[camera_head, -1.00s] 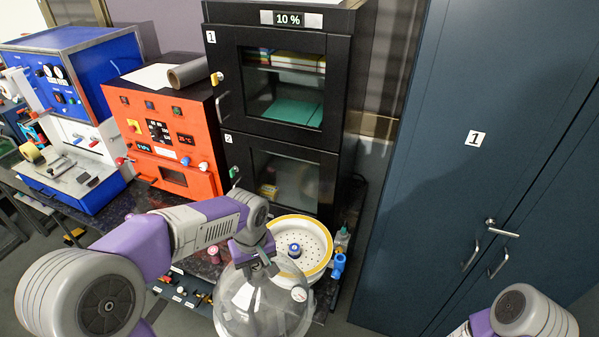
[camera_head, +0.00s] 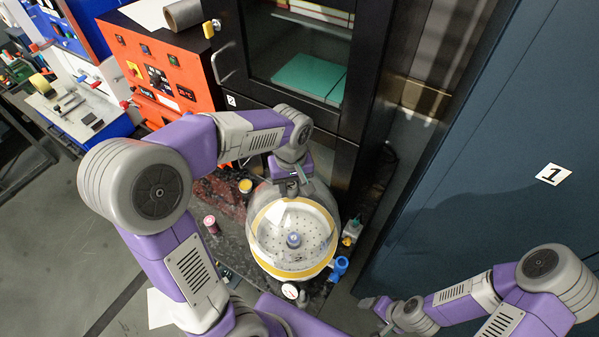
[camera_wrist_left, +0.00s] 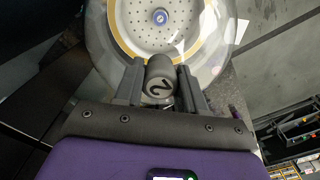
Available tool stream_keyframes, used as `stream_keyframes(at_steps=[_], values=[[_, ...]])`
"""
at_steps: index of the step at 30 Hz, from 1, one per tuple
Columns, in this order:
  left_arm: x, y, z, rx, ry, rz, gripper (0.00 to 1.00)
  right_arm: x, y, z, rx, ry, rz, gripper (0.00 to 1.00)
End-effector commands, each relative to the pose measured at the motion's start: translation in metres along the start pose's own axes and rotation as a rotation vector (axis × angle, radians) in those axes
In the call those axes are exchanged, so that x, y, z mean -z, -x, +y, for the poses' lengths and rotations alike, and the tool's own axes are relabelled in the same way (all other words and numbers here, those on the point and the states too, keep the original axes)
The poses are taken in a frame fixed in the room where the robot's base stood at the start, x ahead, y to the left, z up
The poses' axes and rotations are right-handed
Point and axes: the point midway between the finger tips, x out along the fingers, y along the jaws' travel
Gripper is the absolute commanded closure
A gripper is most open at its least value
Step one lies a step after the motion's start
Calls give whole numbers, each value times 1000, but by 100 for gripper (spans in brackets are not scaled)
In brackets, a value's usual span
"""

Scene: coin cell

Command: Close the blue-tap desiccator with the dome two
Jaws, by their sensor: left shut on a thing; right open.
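The clear dome (camera_head: 262,235) is held by its knob in my left gripper (camera_head: 292,186). In the left wrist view the gripper (camera_wrist_left: 160,90) is shut on the grey knob marked 2 (camera_wrist_left: 159,82). The dome appears over the desiccator base, a white perforated plate with a yellow rim (camera_head: 290,272) and a blue tap (camera_head: 338,268) at its lower right. I cannot tell whether the dome touches the rim. A small blue-topped item (camera_head: 293,240) sits at the plate's middle. My right gripper (camera_head: 376,312) is open and empty at the lower right, apart from the base.
A black cabinet (camera_head: 365,75) stands behind the desiccator, with an orange instrument (camera_head: 170,75) to its left. A small bottle (camera_head: 352,232), a pink jar (camera_head: 211,224) and a round gauge (camera_head: 290,291) are close by. A blue locker (camera_head: 480,170) bounds the right.

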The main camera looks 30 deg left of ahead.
Motion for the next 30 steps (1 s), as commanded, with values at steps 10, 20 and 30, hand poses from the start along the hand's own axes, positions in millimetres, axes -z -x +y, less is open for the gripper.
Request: stream_keyframes(at_steps=[10,20,30], values=[[0,-20,0,-1,0,1,100,0,-16,6,0,0,-1,26],[0,-56,0,-1,-1,0,100,2,-44,17,0,0,0,26],[0,-68,0,-2,-1,1,100,2,-53,20,0,0,0,26]])
